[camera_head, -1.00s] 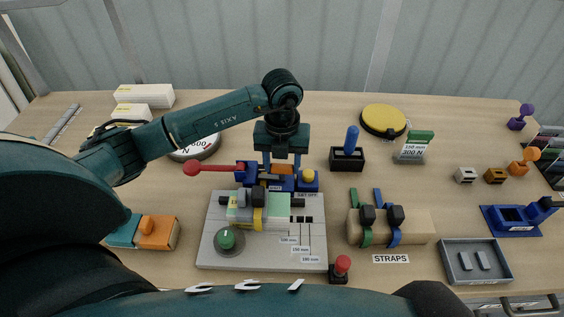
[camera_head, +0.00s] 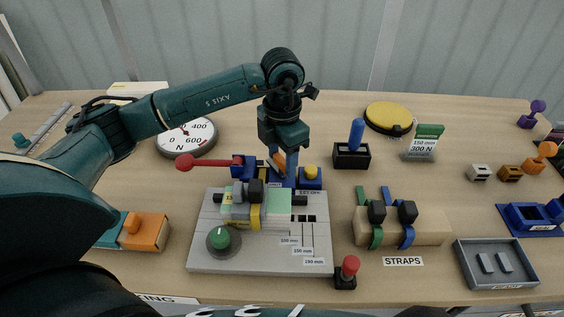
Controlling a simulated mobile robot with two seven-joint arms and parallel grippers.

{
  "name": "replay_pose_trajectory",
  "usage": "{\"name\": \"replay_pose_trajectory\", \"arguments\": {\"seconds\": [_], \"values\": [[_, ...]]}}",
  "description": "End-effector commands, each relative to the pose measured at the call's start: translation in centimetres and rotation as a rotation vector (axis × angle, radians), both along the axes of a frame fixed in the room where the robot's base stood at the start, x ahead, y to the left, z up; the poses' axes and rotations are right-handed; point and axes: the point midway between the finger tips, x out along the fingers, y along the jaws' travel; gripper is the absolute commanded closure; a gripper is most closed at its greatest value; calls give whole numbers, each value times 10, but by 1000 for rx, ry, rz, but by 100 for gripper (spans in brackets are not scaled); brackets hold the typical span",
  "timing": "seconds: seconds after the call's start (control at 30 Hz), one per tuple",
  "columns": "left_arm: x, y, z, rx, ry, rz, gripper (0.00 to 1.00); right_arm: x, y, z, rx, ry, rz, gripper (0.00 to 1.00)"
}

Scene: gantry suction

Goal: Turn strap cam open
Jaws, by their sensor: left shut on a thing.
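My left gripper (camera_head: 283,163) points down at the blue fixture behind the light grey base plate (camera_head: 270,258). Its blue fingers are shut on a small orange piece (camera_head: 273,167), which sits slanted between them and is partly hidden. A yellow strap (camera_head: 255,215) runs over a grey and pale green block (camera_head: 238,209) on the plate. A black cam (camera_head: 256,190) stands at the top of this strap, just in front of the fixture and apart from the fingers. My right gripper is out of view.
A red-knobbed lever (camera_head: 205,161) sticks out left of the fixture, and a yellow button (camera_head: 311,172) is right of it. Spare straps with black cams lie on a tan block (camera_head: 432,224). A blue-handled tool stands in a black holder (camera_head: 351,156). A dial gauge (camera_head: 187,138) is behind.

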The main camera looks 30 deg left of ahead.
Motion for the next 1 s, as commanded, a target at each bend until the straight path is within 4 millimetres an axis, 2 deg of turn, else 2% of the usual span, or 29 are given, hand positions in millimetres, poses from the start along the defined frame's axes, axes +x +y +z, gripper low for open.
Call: {"name": "replay_pose_trajectory", "arguments": {"seconds": [0.1,0.5,0.73,1.0], "values": [[2,0,-2,-2,-7,-110,74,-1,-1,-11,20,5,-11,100],[1,0,-1,-1,-7,-447,74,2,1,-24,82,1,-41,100],[2,0,0,-2,-8,-568,74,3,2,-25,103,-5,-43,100],[1,-1,2,-3,-8,-631,74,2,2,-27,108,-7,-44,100]]}}
